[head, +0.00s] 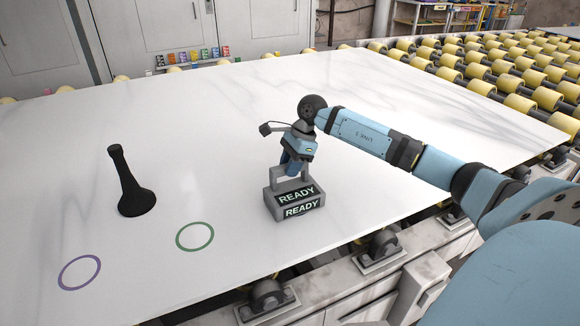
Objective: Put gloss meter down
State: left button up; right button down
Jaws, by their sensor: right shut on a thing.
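The gloss meter (283,205) is a grey box with a handle on top and two dark panels that read READY. It is at the middle of the white stone slab (330,110), toward the front edge. My right gripper (292,166) points down and is shut on the handle of the gloss meter. I cannot tell whether the bottom of the meter touches the slab. A green ring (212,236) and a purple ring (98,268) are marked on the slab to the left of the meter. My left gripper is not in view.
A black cone-shaped object with a tall neck (131,188) stands on the slab at the left. Yellow rollers (520,104) lie beyond the slab at the back right. Small coloured items (195,57) line the far edge. The slab's middle and back are clear.

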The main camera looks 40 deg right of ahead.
jog(key=shift+f, duration=0.15)
jog(key=c, duration=0.9)
grip_release()
jog(key=shift+r, duration=0.3)
jog(key=v, duration=1.1)
jog(key=shift+d+r+p, duration=0.15)
jog(key=shift+r+p, duration=0.2)
